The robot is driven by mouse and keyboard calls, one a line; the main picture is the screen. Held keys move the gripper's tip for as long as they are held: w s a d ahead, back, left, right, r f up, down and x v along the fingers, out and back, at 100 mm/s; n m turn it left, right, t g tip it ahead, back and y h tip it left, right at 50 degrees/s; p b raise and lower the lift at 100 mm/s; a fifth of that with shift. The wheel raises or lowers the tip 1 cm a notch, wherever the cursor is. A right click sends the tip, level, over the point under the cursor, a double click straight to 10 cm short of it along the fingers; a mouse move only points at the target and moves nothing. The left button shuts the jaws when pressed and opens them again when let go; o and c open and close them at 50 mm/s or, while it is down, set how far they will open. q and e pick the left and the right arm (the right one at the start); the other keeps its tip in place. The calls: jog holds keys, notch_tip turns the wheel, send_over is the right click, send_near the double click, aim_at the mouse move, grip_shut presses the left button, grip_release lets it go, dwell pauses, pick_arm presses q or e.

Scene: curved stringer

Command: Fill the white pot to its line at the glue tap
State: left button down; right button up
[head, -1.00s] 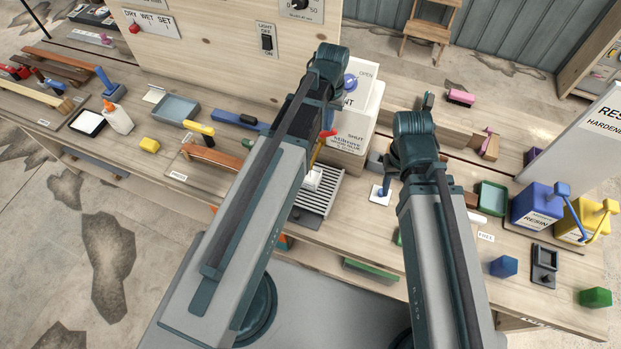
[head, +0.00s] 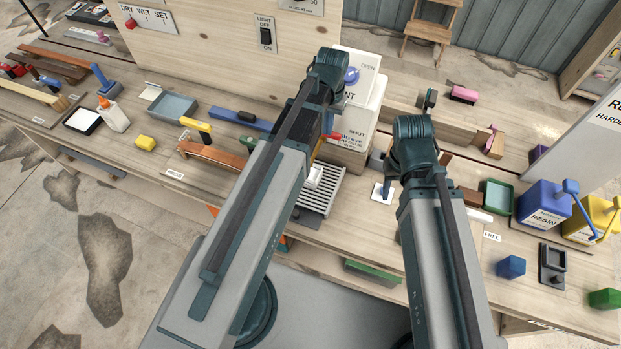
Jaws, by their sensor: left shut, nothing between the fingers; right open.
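The white pot (head: 314,177) stands on the slatted drain grille (head: 320,197), partly hidden by my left arm. The glue tap is behind it: a pale box (head: 364,112) with a blue knob (head: 352,75), OPEN and SHUT marks, and a red lever (head: 333,136) low at its front. My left gripper (head: 327,122) is shut and empty, close to the red lever; its fingertips are mostly hidden, so I cannot tell if they touch. The pot's line and contents are not visible.
A white plate with a blue post (head: 383,192) lies right of the grille. A green tray (head: 495,196), blue resin container (head: 541,205) and yellow container (head: 590,220) stand further right. A glue bottle (head: 114,116) and grey tray (head: 172,106) are left.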

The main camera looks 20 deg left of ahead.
pick_arm(q)
notch_tip(320, 180, up, 4)
jog(key=p, duration=0.4)
jog(key=s+d+f+m+y+b, duration=0.1)
jog(key=s+d+f+m+b, duration=0.2)
jog(key=s+d+f+b, duration=0.7)
jog(key=s+f+b, duration=0.4)
jog(key=shift+s+d, duration=0.15)
jog(key=shift+d, duration=0.1)
dwell(2.3)
